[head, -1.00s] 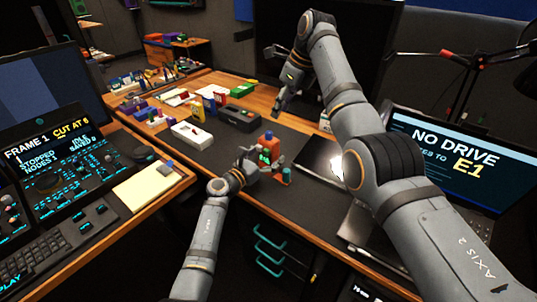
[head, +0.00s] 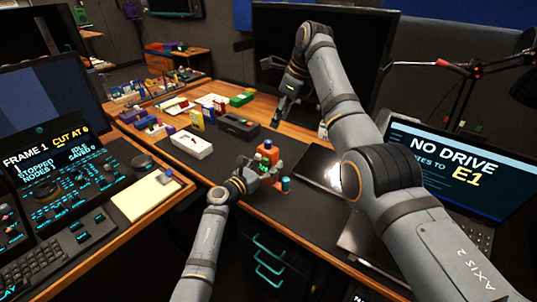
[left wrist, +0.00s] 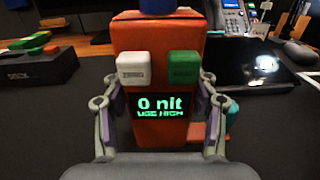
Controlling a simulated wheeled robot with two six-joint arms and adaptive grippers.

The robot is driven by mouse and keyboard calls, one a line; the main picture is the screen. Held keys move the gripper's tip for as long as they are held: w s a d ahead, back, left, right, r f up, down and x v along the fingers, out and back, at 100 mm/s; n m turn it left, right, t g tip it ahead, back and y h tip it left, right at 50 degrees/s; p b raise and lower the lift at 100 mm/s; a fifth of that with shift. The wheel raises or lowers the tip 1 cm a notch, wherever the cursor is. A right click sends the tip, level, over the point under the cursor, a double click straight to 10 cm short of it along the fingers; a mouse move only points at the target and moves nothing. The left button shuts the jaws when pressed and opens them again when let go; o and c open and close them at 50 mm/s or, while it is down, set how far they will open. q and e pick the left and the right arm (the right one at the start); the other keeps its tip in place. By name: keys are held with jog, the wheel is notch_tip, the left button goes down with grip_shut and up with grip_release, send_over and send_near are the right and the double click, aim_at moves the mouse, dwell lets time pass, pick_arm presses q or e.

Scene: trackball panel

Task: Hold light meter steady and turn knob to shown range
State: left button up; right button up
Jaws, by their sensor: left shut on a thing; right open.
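The light meter is an orange box (left wrist: 158,60) with a blue top, a white button, a green button and a small screen (left wrist: 160,106) reading "0 nit" and "USE HIGH". In the head view the meter (head: 267,152) stands upright near the desk's front edge. My left gripper (left wrist: 160,125) is shut on the meter, one finger on each side; it also shows in the head view (head: 258,170). A teal part (left wrist: 233,118) shows at the meter's right, mostly hidden by a finger. My right gripper (head: 281,105) is open and empty above the desk behind the meter.
A white box (head: 192,145) and a dark case (head: 238,127) lie left of and behind the meter. A dark flat tablet (head: 318,167) lies to its right. A laptop screen (head: 455,165) reads "NO DRIVE".

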aim_at(268, 141)
jog(key=n, duration=1)
jog(key=s+r+n+t, duration=0.1)
jog(key=n, duration=0.9)
jog(key=s+r+n, duration=0.1)
jog(key=n, duration=0.9)
jog(key=shift+s+a+t+h, duration=0.1)
jog(key=shift+a+t+h, duration=0.2)
jog(key=shift+t, duration=0.1)
jog(key=x, duration=1.2)
jog(key=shift+s, duration=0.1)
jog(key=shift+d, duration=0.1)
grip_shut()
